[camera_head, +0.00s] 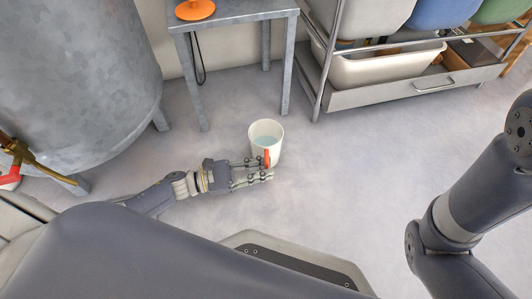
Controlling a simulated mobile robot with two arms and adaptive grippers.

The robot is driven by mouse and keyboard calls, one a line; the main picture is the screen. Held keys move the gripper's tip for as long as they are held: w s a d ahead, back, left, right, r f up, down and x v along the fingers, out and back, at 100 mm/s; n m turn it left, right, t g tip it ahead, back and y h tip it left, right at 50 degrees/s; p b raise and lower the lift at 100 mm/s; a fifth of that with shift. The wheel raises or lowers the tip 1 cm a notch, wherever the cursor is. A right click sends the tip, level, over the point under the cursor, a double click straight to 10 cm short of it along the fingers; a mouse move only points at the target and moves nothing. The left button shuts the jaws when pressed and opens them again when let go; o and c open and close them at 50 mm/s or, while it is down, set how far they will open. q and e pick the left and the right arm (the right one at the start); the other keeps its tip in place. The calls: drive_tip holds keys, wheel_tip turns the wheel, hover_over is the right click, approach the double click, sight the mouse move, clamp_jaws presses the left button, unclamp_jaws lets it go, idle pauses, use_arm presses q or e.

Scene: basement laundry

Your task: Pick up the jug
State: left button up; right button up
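The jug (263,133) is a white, upright vessel with an orange handle and pale bluish contents. My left gripper (266,170) reaches in from the left, low beside the jug's near side. Its two fingers are spread apart, with the lower end of the orange handle near and seemingly between their tips. I see no clear grip on the handle. My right gripper is out of view; only my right arm shows at the right edge.
A small metal table (238,12) with an orange object (195,9) stands behind the jug. A large metal tank (75,80) is at left. A metal rack (405,94) with bins stands at back right. The floor right of the jug is clear.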

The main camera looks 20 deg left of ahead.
use_arm(q)
drive_tip(key=shift+x, duration=0.8)
clamp_jaws()
drive_tip(key=shift+r, duration=0.15)
